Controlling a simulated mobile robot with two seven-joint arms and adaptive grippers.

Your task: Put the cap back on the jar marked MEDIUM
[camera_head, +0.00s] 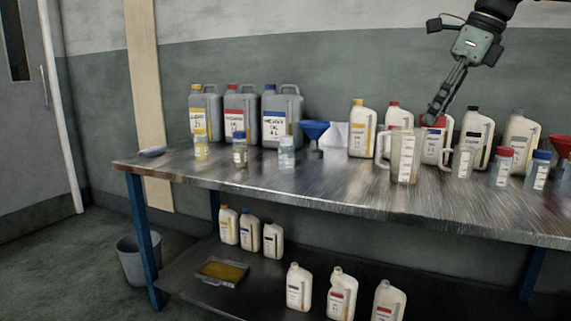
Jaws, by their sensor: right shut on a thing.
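My right gripper (434,113) comes down from the upper right, its fingers closed above the table's right half, close to a white bottle (432,147) with red at its top. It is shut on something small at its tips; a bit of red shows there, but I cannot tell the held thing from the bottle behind. My left gripper is out of view.
Large grey canisters (206,107) stand behind the jars, beside a blue funnel (315,131). Measuring jugs (404,163), a red-capped jar (502,170) and a blue-capped jar (538,172) stand at the right. The metal table's front strip (330,185) is clear.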

